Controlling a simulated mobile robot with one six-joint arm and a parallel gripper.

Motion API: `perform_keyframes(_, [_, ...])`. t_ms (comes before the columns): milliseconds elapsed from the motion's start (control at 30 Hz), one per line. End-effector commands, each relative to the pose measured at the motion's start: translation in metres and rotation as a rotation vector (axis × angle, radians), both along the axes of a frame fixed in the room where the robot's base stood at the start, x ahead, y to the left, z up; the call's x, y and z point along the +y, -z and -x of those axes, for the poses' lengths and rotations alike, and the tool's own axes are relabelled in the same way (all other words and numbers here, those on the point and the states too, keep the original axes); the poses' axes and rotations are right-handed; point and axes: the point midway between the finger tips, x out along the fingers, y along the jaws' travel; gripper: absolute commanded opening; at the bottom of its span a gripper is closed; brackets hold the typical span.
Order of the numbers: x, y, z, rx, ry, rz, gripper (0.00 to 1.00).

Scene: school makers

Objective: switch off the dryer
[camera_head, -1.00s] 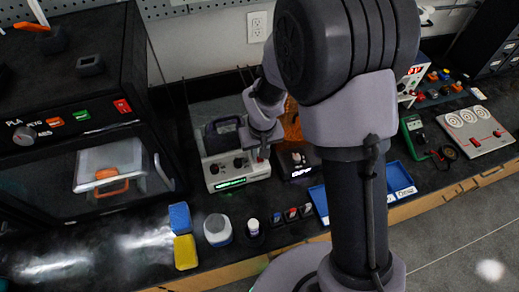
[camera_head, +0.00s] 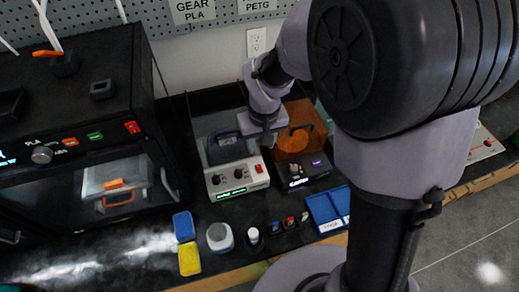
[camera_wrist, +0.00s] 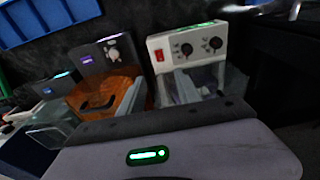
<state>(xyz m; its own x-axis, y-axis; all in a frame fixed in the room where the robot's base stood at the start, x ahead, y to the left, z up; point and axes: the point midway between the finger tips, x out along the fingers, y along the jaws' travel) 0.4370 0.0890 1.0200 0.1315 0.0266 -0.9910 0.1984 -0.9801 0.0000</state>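The dryer appears to be the large black box (camera_head: 88,100) at the left of the head view, with PLA and ABS marked around a grey dial. Its front has an orange button, a green button and a red switch (camera_head: 132,127) at the right end. Cyan characters glow at the picture's left edge. Below is a dark glass door, with an orange-handled container behind it. My gripper (camera_head: 264,138) is to the right of the box, apart from it, over a white-fronted unit.
The white-fronted unit (camera_head: 240,178) has two knobs and a lit red switch. An orange-lidded unit (camera_head: 297,135) stands to its right. Blue and yellow blocks, a white jar (camera_head: 220,237) and a blue tray (camera_head: 327,207) lie along the bench front.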

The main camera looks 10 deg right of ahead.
Motion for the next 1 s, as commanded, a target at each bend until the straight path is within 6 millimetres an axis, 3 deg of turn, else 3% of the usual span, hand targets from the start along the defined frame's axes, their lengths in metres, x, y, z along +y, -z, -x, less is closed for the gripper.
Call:
perform_keyframes(33, [0.0,-0.016,0.001,-0.002,-0.001,0.0,0.4])
perform_keyframes(200, [-0.001,-0.038,0.005,0.0,0.001,0.0,0.4])
perform_keyframes(767, [-0.004,-0.048,0.01,-0.012,0.02,-0.009,0.4])
perform_keyframes(867, [-0.019,-0.079,0.034,-0.074,0.122,-0.059,0.4])
perform_keyframes(1000, [-0.041,-0.12,0.099,-0.188,0.327,-0.172,0.4])
